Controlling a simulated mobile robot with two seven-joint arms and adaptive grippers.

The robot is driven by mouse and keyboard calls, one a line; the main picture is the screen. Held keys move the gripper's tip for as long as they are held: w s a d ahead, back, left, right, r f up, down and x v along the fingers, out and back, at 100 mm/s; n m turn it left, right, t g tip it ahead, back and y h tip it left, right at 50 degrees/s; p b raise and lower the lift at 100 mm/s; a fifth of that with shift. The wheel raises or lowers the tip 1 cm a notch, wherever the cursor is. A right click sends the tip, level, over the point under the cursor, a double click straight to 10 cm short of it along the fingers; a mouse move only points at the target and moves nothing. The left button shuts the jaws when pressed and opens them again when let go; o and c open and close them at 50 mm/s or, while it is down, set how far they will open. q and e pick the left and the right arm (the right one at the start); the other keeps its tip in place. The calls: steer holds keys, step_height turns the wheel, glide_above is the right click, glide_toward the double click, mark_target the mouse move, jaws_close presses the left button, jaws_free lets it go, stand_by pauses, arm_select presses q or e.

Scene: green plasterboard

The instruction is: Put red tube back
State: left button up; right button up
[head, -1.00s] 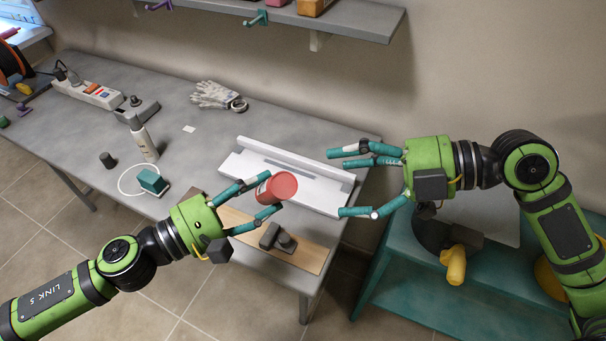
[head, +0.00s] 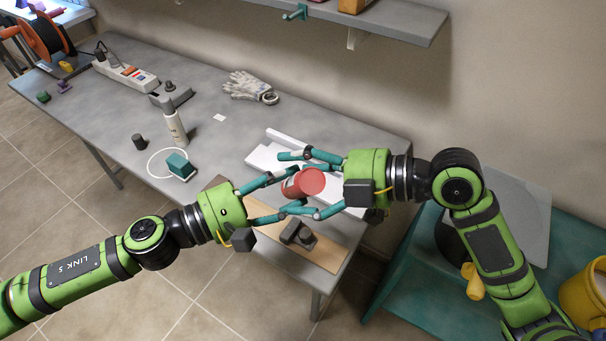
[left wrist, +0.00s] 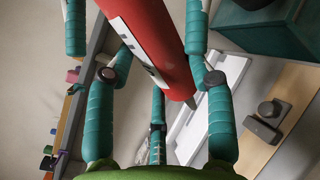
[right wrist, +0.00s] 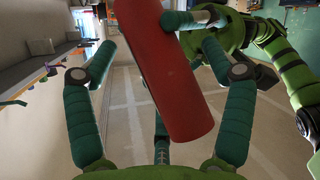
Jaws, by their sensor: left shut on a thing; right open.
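The red tube (head: 312,181) is held above the workbench between my two grippers. It is a red cylinder with a white label band, seen in the left wrist view (left wrist: 157,45). My left gripper (head: 284,196) is shut on it from the left. My right gripper (head: 300,182) is open, with its fingers to either side of the tube from the right. In the right wrist view the tube (right wrist: 165,75) lies tilted between the open fingers. I cannot tell whether the right fingers touch it.
Below are a white channel-shaped tray (head: 262,158) and a wooden board (head: 330,255) with a dark block. A shelf (head: 400,18) hangs above; a teal stand (head: 410,285) is right.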

steer(key=c, duration=1.4)
arm_select(q)
steer(key=o, duration=1.4)
arm_select(e)
steer(key=shift+c, duration=0.7)
arm_select(q)
steer(key=shift+a, duration=0.1)
